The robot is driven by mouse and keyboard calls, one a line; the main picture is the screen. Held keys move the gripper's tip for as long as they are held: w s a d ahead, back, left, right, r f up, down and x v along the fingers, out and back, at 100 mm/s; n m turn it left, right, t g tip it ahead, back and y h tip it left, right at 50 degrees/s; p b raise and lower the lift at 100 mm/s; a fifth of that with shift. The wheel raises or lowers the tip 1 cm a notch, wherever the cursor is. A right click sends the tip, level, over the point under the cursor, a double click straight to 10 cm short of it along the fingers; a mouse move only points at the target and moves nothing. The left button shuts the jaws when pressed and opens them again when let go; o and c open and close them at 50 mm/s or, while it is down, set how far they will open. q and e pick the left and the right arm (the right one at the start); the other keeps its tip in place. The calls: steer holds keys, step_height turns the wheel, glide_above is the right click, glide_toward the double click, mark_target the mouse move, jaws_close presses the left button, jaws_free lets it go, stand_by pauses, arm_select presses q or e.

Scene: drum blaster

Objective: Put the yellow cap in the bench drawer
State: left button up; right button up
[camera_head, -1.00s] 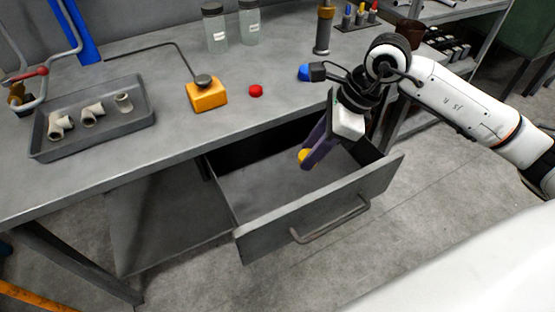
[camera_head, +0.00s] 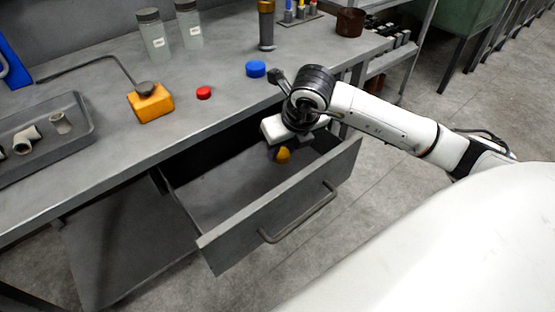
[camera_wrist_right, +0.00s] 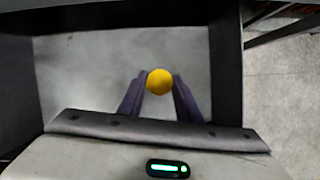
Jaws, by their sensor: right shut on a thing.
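The yellow cap (camera_head: 283,155) is between the fingertips of my right gripper (camera_head: 277,153), which is shut on it. The right wrist view shows the cap (camera_wrist_right: 160,81) held at the tips of the two dark fingers (camera_wrist_right: 159,92). The bench drawer (camera_head: 270,211) is pulled open, and its floor (camera_wrist_right: 85,70) looks empty. The gripper and cap are over the drawer's right part, inside its outline from above. I cannot tell whether the cap touches the drawer floor. My left gripper is not in view.
On the bench top (camera_head: 215,118) stand a red cap (camera_head: 204,92), a blue cap (camera_head: 256,69) and an orange block (camera_head: 150,103) with a bent rod. A grey tray (camera_head: 80,137) with pipe fittings is at left. The drawer front has a bar handle (camera_head: 300,222).

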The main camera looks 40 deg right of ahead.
mark_target(284, 156)
steer(key=shift+f, duration=1.95)
steer(key=o, duration=1)
steer(key=p+v, duration=0.1)
steer(key=v, duration=1.1)
